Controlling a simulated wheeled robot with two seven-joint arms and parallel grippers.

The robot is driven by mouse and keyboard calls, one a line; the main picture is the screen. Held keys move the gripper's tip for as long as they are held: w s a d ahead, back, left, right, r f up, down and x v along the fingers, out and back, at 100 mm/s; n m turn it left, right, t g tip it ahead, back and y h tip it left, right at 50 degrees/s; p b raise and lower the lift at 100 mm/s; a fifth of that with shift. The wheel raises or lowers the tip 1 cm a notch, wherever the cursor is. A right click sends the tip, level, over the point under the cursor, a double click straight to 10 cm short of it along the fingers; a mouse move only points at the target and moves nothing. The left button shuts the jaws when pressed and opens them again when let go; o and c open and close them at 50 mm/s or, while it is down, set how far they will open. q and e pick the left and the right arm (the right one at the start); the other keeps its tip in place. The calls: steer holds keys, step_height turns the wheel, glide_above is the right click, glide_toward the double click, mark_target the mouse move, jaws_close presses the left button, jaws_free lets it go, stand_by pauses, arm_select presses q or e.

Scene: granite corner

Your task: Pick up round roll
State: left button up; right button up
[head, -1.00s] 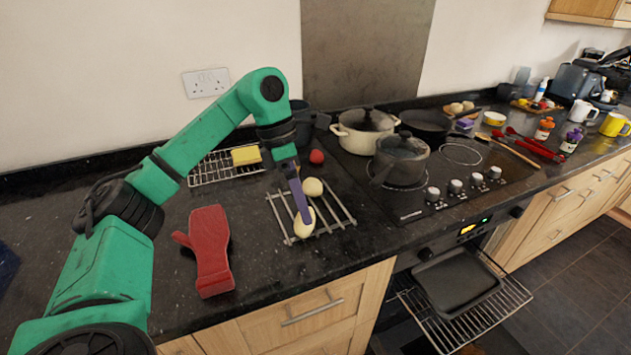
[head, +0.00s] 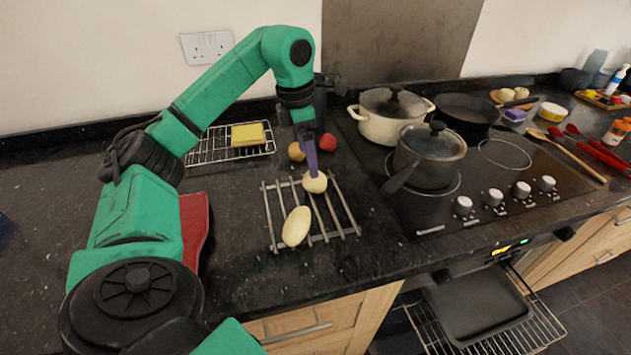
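The round roll (head: 316,185) is small and pale. It rests on the far part of a metal bar trivet (head: 347,214) on the dark counter. A longer oval roll (head: 296,227) lies nearer on the same trivet. My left gripper (head: 313,174) points down with its purple fingers at the top of the round roll, overlapping it in the head view. The fingers are seen edge-on, so I cannot tell whether they are open, shut or touching the roll. My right gripper is not in view.
A brown round item (head: 297,151) and a red one (head: 328,142) sit behind the trivet. A wire rack (head: 199,149) holds a yellow block (head: 247,134). A saucepan (head: 428,158) stands on the hob at right. A red mitt (head: 194,225) lies partly behind my arm.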

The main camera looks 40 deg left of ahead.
arm_select(q)
steer(key=f, duration=0.2)
steer(key=w+f, duration=0.1)
steer(key=f, duration=0.1)
steer(key=f+p, duration=0.1)
steer(key=f, duration=0.1)
steer(key=shift+w+d+f, duration=0.15)
steer(key=shift+d+f, duration=0.2)
steer(key=shift+f, duration=0.25)
steer(key=shift+c, duration=0.6)
steer(key=c, duration=1.1)
step_height(320, 180, up, 12)
steer(key=shift+w+f, duration=0.1)
steer(key=shift+c, duration=0.2)
step_height(320, 180, up, 8)
steer(key=p, duration=0.6)
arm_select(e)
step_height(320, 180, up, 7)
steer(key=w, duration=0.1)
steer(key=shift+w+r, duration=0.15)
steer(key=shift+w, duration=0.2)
